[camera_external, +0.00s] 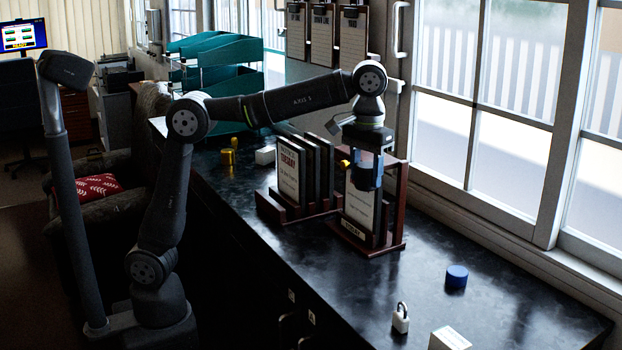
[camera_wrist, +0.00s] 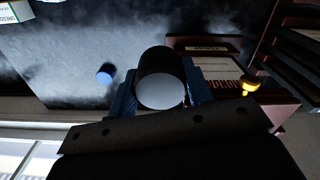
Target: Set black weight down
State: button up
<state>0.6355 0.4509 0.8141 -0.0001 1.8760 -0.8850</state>
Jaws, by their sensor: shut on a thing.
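My gripper (camera_external: 367,182) has blue fingers and hangs in front of the wooden frame (camera_external: 398,205) on the dark counter. In the wrist view the gripper (camera_wrist: 160,92) is shut on the black weight (camera_wrist: 160,65), a black cylinder whose pale round end faces the camera. In the external view the weight is hard to make out between the fingers. A yellow knob (camera_external: 344,163) shows just left of the gripper; it also shows in the wrist view (camera_wrist: 248,87). The weight appears to be above the counter; its exact height cannot be told.
A rack of upright plaques (camera_external: 300,172) stands left of the frame. A blue cylinder (camera_external: 456,277), a padlock (camera_external: 400,318) and a white box (camera_external: 450,339) stand in front. Counter between frame and blue cylinder is clear.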

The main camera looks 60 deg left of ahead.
jog(key=shift+n, duration=0.8)
jog(key=w+a+r, duration=0.2)
jog(key=a, duration=0.4)
jog(key=w+a+r, duration=0.1)
jog(key=w+a, duration=0.2)
jog(key=a, duration=0.4)
jog(key=w+a+r, duration=0.2)
jog(key=w+a, duration=0.1)
jog(key=a, duration=0.4)
jog(key=shift+a+r, duration=0.25)
jog(key=shift+r, duration=0.05)
jog(key=shift+m, duration=0.3)
jog(key=a, duration=0.7)
jog(key=w+a, duration=0.1)
jog(key=a, duration=0.2)
jog(key=shift+a+r, duration=0.2)
jog(key=shift+r, duration=0.05)
jog(key=s+a, duration=0.1)
jog(key=a, duration=1.1)
jog(key=s+a+f+n, duration=0.1)
jog(key=a+f, duration=0.6)
jog(key=s+a+f+n, duration=0.2)
jog(key=a+f, duration=0.5)
jog(key=f, duration=0.1)
jog(key=s+a+f+n, duration=0.2)
jog(key=a+f, duration=0.5)
jog(key=a, duration=0.1)
jog(key=shift+f, duration=0.15)
jog(key=shift+a+f, duration=0.3)
jog(key=shift+f, duration=1.85)
